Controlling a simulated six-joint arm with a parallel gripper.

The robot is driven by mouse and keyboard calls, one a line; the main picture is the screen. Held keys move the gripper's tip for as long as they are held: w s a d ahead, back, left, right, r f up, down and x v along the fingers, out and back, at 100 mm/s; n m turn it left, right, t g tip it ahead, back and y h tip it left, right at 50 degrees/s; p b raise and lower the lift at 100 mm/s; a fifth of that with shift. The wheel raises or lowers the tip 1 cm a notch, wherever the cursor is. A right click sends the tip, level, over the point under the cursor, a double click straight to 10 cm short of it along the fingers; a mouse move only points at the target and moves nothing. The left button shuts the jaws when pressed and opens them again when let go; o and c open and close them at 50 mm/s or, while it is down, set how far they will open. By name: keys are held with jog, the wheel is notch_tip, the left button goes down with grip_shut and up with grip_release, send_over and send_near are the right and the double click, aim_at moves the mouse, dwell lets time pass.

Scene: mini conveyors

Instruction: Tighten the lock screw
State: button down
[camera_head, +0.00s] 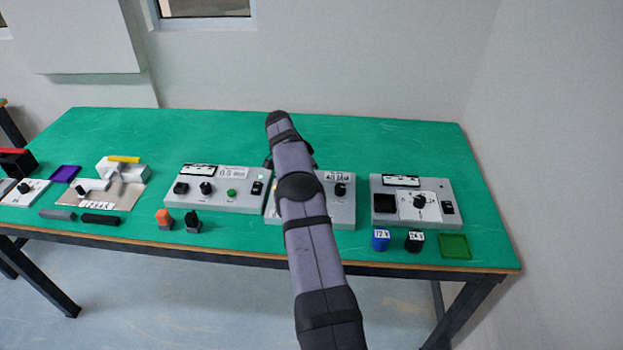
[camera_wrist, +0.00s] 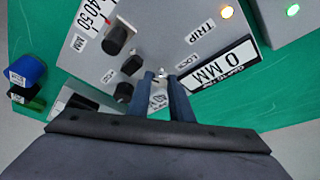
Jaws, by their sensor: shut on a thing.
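The grey control box (camera_wrist: 105,58) fills most of the wrist view. Its "LOCK" label sits beside my gripper (camera_wrist: 161,75), whose two dark fingers are shut on the small silver lock screw (camera_wrist: 162,69). The fingers hide most of the screw, so its turn angle cannot be told. A "0 MM" display (camera_wrist: 220,69) is to the right of the fingers. A black knob with a scale (camera_wrist: 118,38) is to the left. In the head view the same box (camera_head: 340,216) is partly covered by my arm, and my fingers are hidden there.
Smaller black knobs (camera_wrist: 131,65) stand close left of the fingers. Another panel box (camera_head: 240,199) stands left and one (camera_head: 448,217) right. Blue (camera_head: 381,240) and black (camera_head: 414,241) pieces lie in front. The table's back is clear.

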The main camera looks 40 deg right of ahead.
jog(key=c, duration=1.6)
grip_release()
jog(key=shift+b+v, duration=0.8)
jog(key=shift+v, duration=2.9)
